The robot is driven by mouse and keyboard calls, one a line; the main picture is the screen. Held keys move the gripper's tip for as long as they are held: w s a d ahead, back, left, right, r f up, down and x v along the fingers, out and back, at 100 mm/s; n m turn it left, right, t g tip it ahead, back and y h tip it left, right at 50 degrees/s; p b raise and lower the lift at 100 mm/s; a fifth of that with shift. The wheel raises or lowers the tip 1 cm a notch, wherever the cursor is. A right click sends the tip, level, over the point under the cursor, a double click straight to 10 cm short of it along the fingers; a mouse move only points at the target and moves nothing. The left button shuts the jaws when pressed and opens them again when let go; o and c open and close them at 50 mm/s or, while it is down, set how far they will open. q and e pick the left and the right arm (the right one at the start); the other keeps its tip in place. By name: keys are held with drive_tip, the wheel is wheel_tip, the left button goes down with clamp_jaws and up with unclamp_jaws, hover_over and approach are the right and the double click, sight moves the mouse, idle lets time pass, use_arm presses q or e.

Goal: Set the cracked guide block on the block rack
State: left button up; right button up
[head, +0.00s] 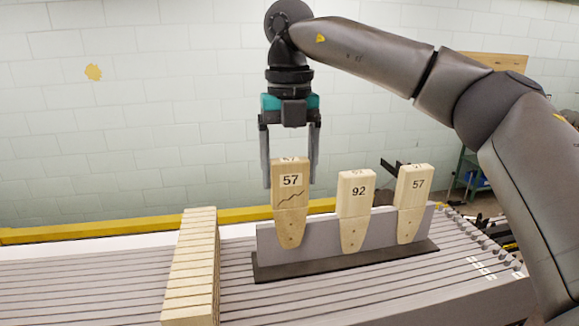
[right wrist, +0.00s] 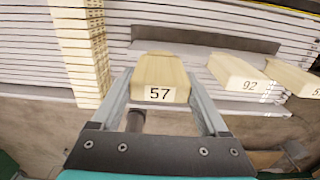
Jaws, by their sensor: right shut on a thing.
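The cracked guide block (head: 290,205) is pale wood, marked 57, with a dark zigzag crack line on its front. My right gripper (head: 290,184) points down from above with its fingers on both sides of the block's upper part, shut on it. The right wrist view shows the block's top end (right wrist: 160,78) between the fingers. The block is upright at the left end of the grey block rack (head: 325,237), its tapered foot overlapping the rack's plate. It looks slightly higher than its neighbours; I cannot tell whether it rests on the rack. My left gripper is not in view.
Blocks marked 92 (head: 354,210) and 57 (head: 411,204) stand on the rack to the right. A row of pale wooden pieces (head: 192,265) crosses the grey slatted surface (head: 90,275) on the left. A yellow rail (head: 100,231) runs behind, before a white block wall.

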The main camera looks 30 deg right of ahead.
sight(289, 205)
drive_tip(key=shift+f+b, duration=0.65)
drive_tip(key=shift+f, duration=0.45)
drive_tip(key=shift+f+b, duration=0.5)
drive_tip(key=shift+f, duration=0.15)
drive_tip(key=o, duration=1)
drive_tip(key=shift+r, duration=0.1)
wheel_tip(289, 205, up, 5)
drive_tip(key=shift+a+r, duration=0.1)
drive_tip(key=shift+r, duration=0.05)
wheel_tip(289, 205, up, 10)
drive_tip(key=p, duration=0.3)
